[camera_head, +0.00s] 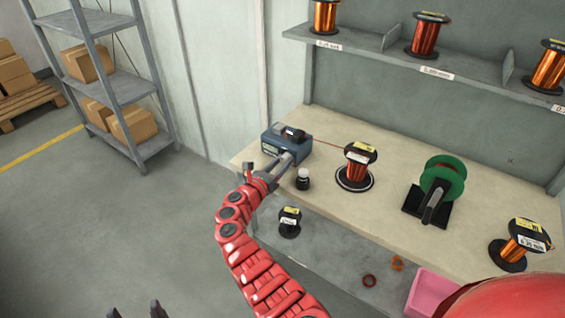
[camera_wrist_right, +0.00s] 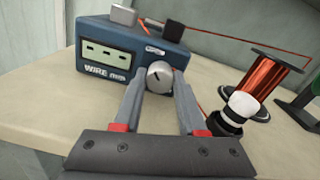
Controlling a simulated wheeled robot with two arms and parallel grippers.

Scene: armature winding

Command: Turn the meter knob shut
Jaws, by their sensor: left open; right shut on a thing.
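The blue wire meter (camera_head: 272,143) stands at the back left corner of the bench; it also shows in the right wrist view (camera_wrist_right: 140,40). Its front has a pale display and a round silver knob (camera_wrist_right: 160,75) with a dark mark. My right gripper (camera_head: 288,160) reaches the meter front, its two fingers (camera_wrist_right: 158,85) shut on the knob from both sides. In the head view the gripper hides the knob. My left gripper (camera_head: 136,312) is open and empty at the bottom left edge, away from the bench, with only its fingertips showing.
A small black bottle with a white cap (camera_wrist_right: 240,105) stands close right of my right gripper. Behind it is a copper wire spool (camera_head: 358,170). A red wire (camera_head: 330,140) runs from the meter toward this spool. A green spool (camera_head: 440,178) stands further right; a pink bin (camera_head: 428,290) is at the front.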

